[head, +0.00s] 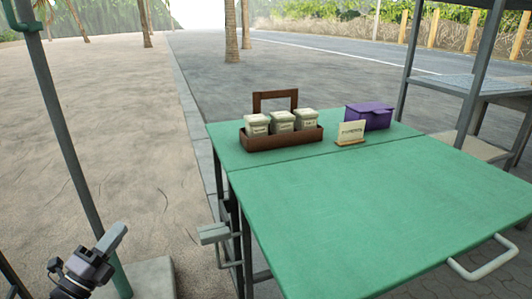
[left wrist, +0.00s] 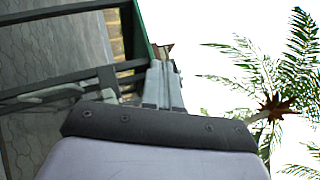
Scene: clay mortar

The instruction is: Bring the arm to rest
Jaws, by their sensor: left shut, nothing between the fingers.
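My left gripper (head: 114,236) is at the lower left of the head view, left of the green table (head: 370,215) and apart from it. Its fingers point up and to the right and are closed together with nothing between them. In the left wrist view the shut fingers (left wrist: 164,85) show in the middle, with a dark green edge and grey bars behind them. My right gripper is in neither view.
A wooden caddy (head: 283,140) with three jars, a small sign (head: 351,132) and a purple box (head: 369,116) stand at the table's back. A grey post (head: 68,140) rises near my left gripper. The table's front is bare. A shelf stands at right.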

